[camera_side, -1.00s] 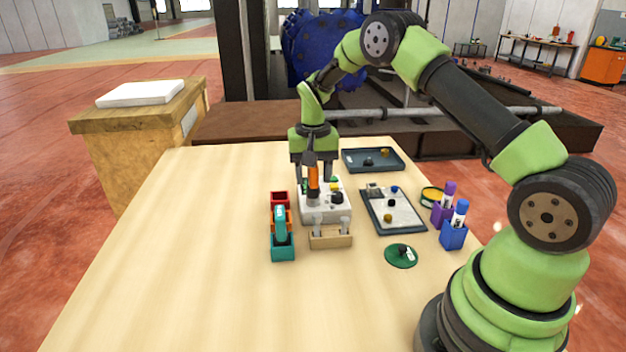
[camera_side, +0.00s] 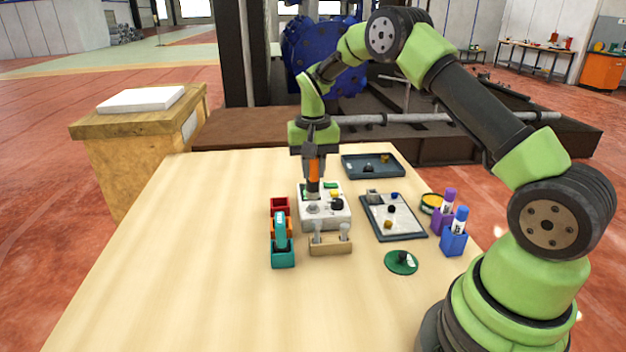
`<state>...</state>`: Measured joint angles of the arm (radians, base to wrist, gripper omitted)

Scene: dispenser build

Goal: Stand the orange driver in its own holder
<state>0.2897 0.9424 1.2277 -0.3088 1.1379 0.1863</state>
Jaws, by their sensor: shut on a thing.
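The orange driver (camera_side: 314,170) is upright in my gripper (camera_side: 314,176), which is shut on it above the back left of a white box. Its lower end is close to the box top; I cannot tell whether they touch. A row of holders stands left of the box: a red one (camera_side: 280,204) at the back, an orange one (camera_side: 271,225) in the middle and a teal one (camera_side: 283,258) in front. A teal driver (camera_side: 280,232) stands at the teal holder and hides much of the orange holder. The red holder looks empty.
The white box (camera_side: 336,219) carries several knobs and buttons. A wooden rack (camera_side: 331,248) with two pale pieces stands in front of it. A tray (camera_side: 373,167), a framed board (camera_side: 396,229), a green disc (camera_side: 401,262) and marker holders (camera_side: 453,243) lie right. The table's left side is clear.

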